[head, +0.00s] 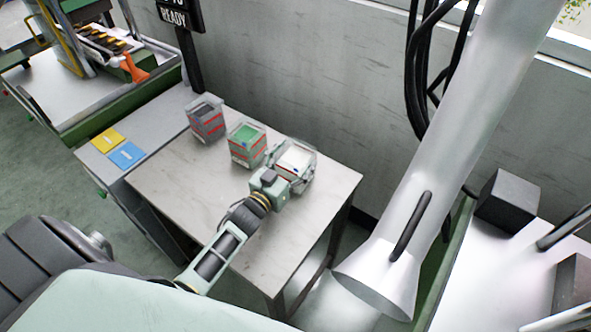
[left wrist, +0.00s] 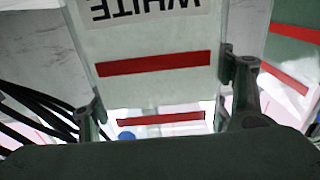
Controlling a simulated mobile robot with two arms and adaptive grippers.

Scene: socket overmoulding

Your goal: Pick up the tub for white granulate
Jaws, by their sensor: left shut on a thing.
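The tub for white granulate (head: 297,158) is a clear box with white contents and red stripes, at the right end of a row of tubs on the grey table (head: 185,180). My left gripper (head: 290,174) reaches it from the front and is shut on it. In the left wrist view the tub (left wrist: 150,45) fills the middle, with its WHITE label upside down and a finger on each side. I cannot tell whether the tub's base touches the table. My right gripper is not in view.
A tub with green contents (head: 247,146) stands close to the left, and one with grey contents (head: 206,121) beyond it. Yellow (head: 107,140) and blue (head: 127,155) cards lie on the side cabinet. A wide white pipe (head: 440,160) hangs at the right. The table's front is clear.

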